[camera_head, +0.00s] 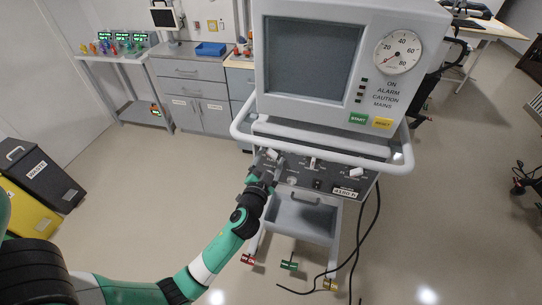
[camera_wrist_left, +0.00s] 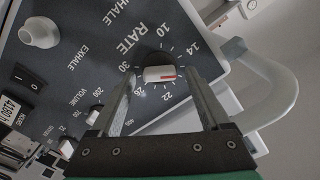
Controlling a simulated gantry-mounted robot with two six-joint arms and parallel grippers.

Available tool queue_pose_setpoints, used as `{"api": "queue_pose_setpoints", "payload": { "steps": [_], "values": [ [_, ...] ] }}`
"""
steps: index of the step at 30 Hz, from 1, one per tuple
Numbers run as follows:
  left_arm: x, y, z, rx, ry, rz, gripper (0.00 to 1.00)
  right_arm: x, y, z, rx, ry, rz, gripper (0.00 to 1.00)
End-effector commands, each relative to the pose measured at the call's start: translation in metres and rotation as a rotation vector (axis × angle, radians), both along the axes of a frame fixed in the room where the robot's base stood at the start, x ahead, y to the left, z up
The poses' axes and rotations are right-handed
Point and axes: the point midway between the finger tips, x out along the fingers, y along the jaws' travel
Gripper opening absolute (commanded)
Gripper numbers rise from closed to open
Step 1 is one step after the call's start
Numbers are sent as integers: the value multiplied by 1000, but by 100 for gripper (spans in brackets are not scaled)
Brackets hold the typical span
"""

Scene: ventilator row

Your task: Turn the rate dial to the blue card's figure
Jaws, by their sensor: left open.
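The rate dial (camera_wrist_left: 160,74) is a dark round knob with a white grip bar, under the word RATE in the left wrist view. A red line on the bar points to the right, toward the scale beyond 14, where a finger covers the marking. The figures 10, 14, 22, 26 and 30 show around it. My left gripper (camera_wrist_left: 158,88) is open, with one finger on each side of the dial; I cannot tell whether they touch it. In the head view my left gripper (camera_head: 266,165) is at the left of the ventilator's control panel. I see no blue card.
The ventilator (camera_head: 350,20) has a screen, a gauge and START and RESET labels. A pale rail (camera_head: 320,150) runs around it, close to my gripper. Black cables (camera_head: 360,235) hang at right. A blue tray (camera_head: 210,49) lies on the grey cabinet behind.

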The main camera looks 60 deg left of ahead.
Motion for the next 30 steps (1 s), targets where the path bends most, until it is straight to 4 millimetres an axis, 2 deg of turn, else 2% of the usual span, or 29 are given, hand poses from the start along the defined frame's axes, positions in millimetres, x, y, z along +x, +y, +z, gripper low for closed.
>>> {"api": "queue_pose_setpoints", "payload": {
  "steps": [8, 21, 30],
  "values": [
    [2, 2, 0, -1, -1, 0, 80, 0, 0, 0, 0, 0, 0, 50],
    [2, 2, 0, 1, -1, -1, 1, 0, 0, 0, 0, 0, 0, 50],
    [2, 2, 0, 15, 16, -1, 0, 0, 0, 0, 0, 0, 0, 50]
  ]
}}
